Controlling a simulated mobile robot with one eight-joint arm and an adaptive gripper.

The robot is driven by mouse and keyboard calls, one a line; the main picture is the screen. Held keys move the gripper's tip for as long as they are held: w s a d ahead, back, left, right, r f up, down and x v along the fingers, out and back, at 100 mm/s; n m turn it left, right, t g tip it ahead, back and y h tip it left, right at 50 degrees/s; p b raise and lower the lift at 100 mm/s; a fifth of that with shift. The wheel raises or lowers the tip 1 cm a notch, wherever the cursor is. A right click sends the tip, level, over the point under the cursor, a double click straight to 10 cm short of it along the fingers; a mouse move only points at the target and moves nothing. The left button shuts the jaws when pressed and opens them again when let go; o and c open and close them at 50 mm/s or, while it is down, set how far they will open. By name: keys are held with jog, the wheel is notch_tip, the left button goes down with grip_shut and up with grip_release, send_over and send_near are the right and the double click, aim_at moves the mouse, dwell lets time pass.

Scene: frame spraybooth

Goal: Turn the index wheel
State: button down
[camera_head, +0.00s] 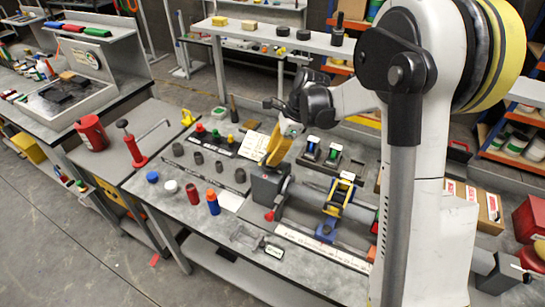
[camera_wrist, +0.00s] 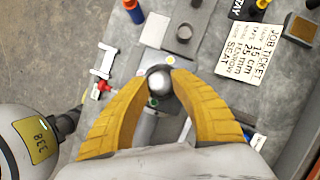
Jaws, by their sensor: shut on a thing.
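My gripper (camera_head: 279,148) is over the grey headstock block (camera_head: 268,186) of the bench fixture, its yellow fingers pointing down. In the wrist view my gripper (camera_wrist: 160,72) has its two yellow fingers closed around a round grey metal knob (camera_wrist: 160,83). The fingers hide much of what lies under the knob. I cannot tell for sure whether this knob belongs to the index wheel. Right of the block, a grey shaft leads to a yellow and blue frame (camera_head: 340,198). A red knob (camera_head: 270,215) sits low at the block's front.
Several dark cylinders (camera_head: 196,158) stand left of the fixture, with a red bottle (camera_head: 192,194) and an orange-and-blue bottle (camera_head: 213,203) in front. A job ticket (camera_wrist: 252,50) lies on the bench. A red hand pump (camera_head: 132,148) stands at the left. My arm hides the right side.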

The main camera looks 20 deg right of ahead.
jog(key=shift+n+g+b, duration=0.35)
jog(key=shift+n+g, duration=0.65)
jog(key=shift+n, duration=1.3)
jog(key=c, duration=1)
grip_release()
jog(key=shift+w, duration=0.1)
jog(key=v, duration=1.2)
